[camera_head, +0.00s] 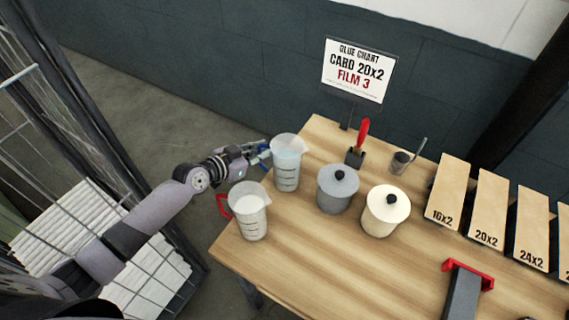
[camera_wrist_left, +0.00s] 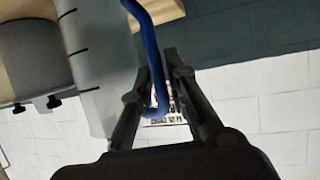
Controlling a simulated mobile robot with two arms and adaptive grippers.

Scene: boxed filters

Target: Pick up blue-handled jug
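The blue-handled jug (camera_head: 287,165) is a clear measuring jug with pale blue contents. It stands upright at the table's back left corner, its handle side facing my left arm. My left gripper (camera_head: 262,154) is at that handle. In the left wrist view, the blue handle (camera_wrist_left: 153,55) runs down between the two fingers of the left gripper (camera_wrist_left: 158,66), with a gap to the right finger. The jug's grey wall with black marks (camera_wrist_left: 100,65) is left of the fingers. The fingers look open around the handle. My right gripper is not in view.
A red-handled jug (camera_head: 252,215) with white contents stands close in front. A grey lidded pot (camera_head: 338,190) and a cream lidded pot (camera_head: 385,212) are to the right. A red-handled brush (camera_head: 361,137), a metal cup (camera_head: 400,163) and a sign (camera_head: 357,70) stand behind.

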